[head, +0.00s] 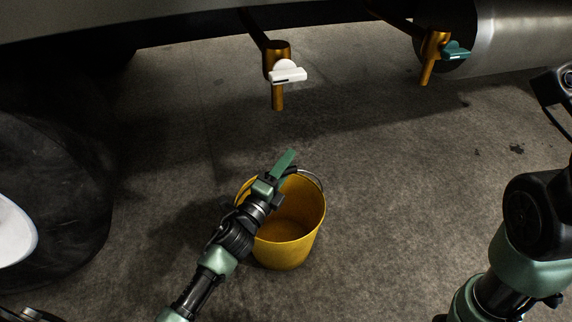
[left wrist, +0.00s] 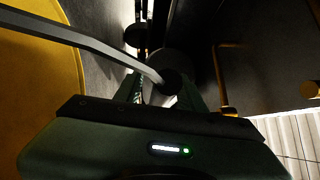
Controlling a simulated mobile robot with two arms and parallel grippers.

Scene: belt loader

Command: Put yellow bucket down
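The yellow bucket (head: 288,250) is upright and empty in the middle of the head view, over the grey floor. Its grey handle (head: 314,178) is raised above the rim. My left gripper (head: 284,168) reaches over the bucket's rim from the lower left. In the left wrist view, the handle (left wrist: 95,43) runs to a dark round grip between the two fingers, which are closed about it. The bucket's yellow wall (left wrist: 30,95) fills the left of that view. I cannot tell surely whether its base touches the floor. My right gripper does not show; only its arm does, at the right.
Two brass taps hang from above, one with a white lever (head: 288,75) and one with a teal lever (head: 456,51). A large black wheel (head: 60,200) stands at the left. A metal cylinder (head: 520,35) is at the upper right. The floor (head: 400,190) right of the bucket is clear.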

